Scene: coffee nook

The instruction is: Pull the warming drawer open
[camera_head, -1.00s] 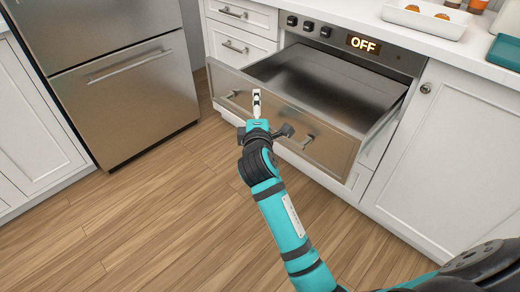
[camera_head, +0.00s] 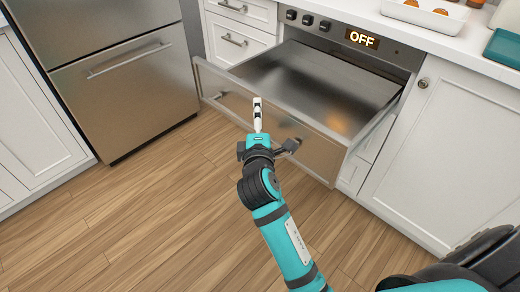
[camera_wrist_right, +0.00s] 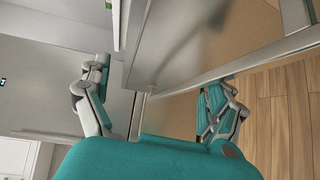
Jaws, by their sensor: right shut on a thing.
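The warming drawer (camera_head: 320,158) is a steel drawer under a counter, and it stands well out from its housing with its empty inside showing. Its bar handle (camera_head: 218,97) runs across the front, with the middle hidden behind my right gripper (camera_head: 258,118). My right gripper is shut on the handle. In the right wrist view its two fingers (camera_wrist_right: 155,95) lie on either side, some way apart, with the steel drawer front between them. The exact contact is hard to see. My left gripper is not in view.
A lit panel (camera_head: 362,39) above the drawer reads OFF, beside several dark knobs. White cabinets (camera_head: 440,150) flank the drawer, and a steel fridge (camera_head: 120,80) stands at left. A white tray (camera_head: 430,17) sits on the counter. The wooden floor (camera_head: 150,220) before the drawer is clear.

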